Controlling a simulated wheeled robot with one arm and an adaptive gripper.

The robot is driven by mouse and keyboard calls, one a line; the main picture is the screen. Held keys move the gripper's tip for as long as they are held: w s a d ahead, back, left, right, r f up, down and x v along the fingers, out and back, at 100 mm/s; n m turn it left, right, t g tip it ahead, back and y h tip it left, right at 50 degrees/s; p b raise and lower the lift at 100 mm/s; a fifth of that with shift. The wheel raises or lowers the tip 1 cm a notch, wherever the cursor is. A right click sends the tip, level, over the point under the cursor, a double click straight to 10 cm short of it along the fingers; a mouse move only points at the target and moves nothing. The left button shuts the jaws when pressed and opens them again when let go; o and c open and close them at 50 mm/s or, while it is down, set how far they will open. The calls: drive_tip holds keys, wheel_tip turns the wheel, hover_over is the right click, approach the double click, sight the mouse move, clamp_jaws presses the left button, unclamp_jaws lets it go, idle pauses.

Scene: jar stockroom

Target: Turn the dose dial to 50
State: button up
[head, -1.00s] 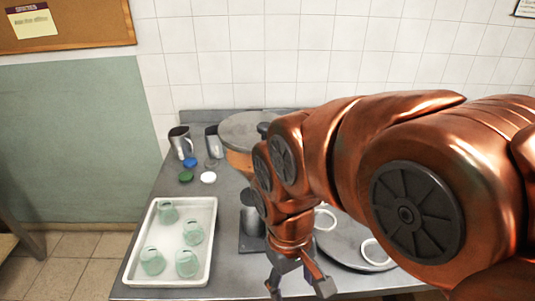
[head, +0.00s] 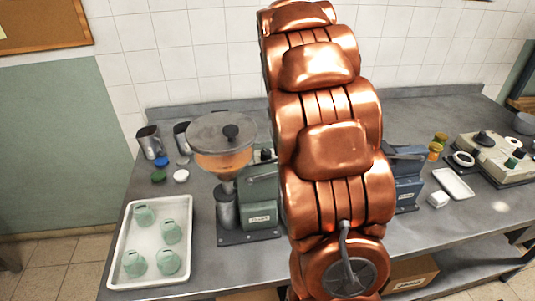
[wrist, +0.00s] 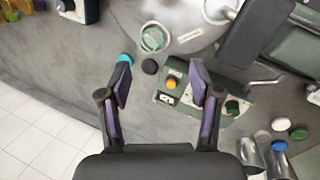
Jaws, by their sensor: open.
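The green filling machine (head: 262,190) with its orange-filled hopper (head: 222,160) stands left of my arm in the head view. A dark knob (head: 265,155) shows on its upper part. I cannot read any dial marking, nor tell which knob is the dose dial. My gripper (wrist: 160,78) is open and empty.
A white tray (head: 119,262) with several pale green jars stands at the left. Metal jugs (head: 150,142) and loose lids (head: 181,176) lie behind it. A pale round plate (wrist: 185,20) bears a jar (wrist: 154,38).

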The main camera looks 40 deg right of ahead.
drive_tip(key=w+f+m+y+b, duration=0.15)
drive_tip(key=w+f, duration=0.35)
drive_tip(key=w, duration=0.5)
drive_tip(key=t+y+b, duration=0.1)
hover_over(267, 152)
drive_tip(key=f, duration=0.4)
drive_tip(key=shift+s+d, duration=0.2)
drive_tip(key=shift+s, duration=0.05)
drive_tip(key=shift+w+a+f+y, duration=0.25)
drive_tip(key=shift+w, duration=0.15)
drive_tip(key=shift+f+p, duration=1.2)
drive_tip(key=shift+f, duration=2.6)
drive_tip(key=c, duration=1.1)
